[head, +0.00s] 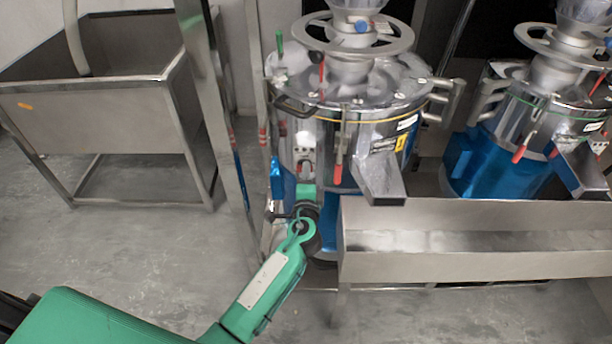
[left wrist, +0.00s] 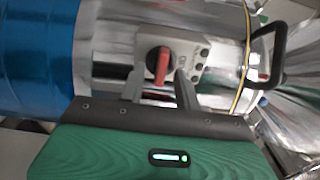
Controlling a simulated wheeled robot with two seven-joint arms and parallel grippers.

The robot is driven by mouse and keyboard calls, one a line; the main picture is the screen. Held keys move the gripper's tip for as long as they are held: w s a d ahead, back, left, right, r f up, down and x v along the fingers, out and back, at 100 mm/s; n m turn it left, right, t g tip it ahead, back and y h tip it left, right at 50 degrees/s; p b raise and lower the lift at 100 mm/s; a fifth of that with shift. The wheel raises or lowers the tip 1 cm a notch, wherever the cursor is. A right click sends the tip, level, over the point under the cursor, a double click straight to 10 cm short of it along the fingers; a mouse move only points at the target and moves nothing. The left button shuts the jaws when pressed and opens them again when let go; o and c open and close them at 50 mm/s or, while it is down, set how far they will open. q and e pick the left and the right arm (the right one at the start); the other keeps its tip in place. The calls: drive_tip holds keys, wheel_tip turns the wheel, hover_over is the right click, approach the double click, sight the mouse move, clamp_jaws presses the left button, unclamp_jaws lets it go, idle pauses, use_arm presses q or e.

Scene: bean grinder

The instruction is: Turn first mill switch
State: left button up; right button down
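The panel (head: 304,142) also shows small in the head view. My left gripper (left wrist: 158,80) is open and empty, facing the panel. The red handle appears between its two spread fingertips; I cannot tell whether they touch it. In the head view the left gripper (head: 306,172) is partly hidden by its wrist. My right gripper is out of view.
A black handle (left wrist: 270,57) sticks out of the drum to the right of the panel. A steel trough (head: 470,240) runs in front of the mills. A second mill (head: 490,150) stands right. A steel post (head: 222,110) and sink (head: 100,100) are left; floor between is clear.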

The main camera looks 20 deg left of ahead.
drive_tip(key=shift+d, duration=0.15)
